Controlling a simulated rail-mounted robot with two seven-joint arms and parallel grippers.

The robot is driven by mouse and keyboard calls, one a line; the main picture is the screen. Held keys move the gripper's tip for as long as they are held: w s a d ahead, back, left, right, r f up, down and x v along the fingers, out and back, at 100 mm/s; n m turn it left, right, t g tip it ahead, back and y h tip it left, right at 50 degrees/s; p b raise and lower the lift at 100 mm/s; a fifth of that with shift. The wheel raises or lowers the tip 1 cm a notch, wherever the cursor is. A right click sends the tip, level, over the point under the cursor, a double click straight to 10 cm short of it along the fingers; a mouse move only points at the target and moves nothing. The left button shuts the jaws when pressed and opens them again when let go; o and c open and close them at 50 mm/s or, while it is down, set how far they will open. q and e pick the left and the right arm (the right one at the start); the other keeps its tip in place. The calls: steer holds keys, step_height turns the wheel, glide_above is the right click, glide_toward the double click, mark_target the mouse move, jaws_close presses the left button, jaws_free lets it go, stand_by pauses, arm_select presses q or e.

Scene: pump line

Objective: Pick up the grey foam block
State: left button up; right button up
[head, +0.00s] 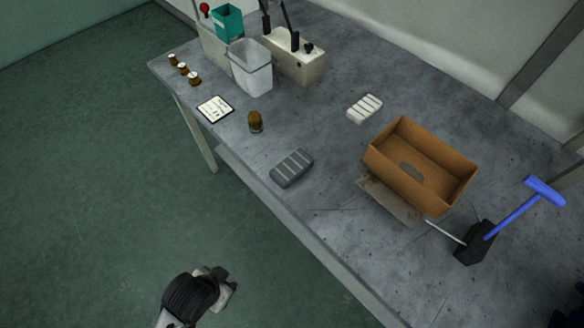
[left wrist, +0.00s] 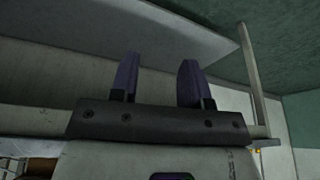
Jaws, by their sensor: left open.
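The grey foam block (head: 292,168), dark grey with lighter stripes across its top, lies on the table near its front edge in the head view. My left gripper (head: 224,286) is low in the head view, out over the green floor in front of the table and well apart from the block. In the left wrist view its two fingers (left wrist: 160,82) stand apart with nothing between them. The block does not show in the left wrist view. My right gripper does not show clearly in either view.
A similar white block (head: 365,108) lies farther back. A brown open box (head: 458,193) stands to the right, beside a black object with a blue T-handle (head: 515,213). A small brown bottle (head: 255,122), a white label card (head: 215,108) and a grey bin (head: 251,68) are behind the block.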

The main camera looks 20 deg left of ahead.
arm_select(q)
steer(key=o, duration=0.9)
steer(key=shift+a, duration=0.2)
steer(key=shift+c, duration=0.2)
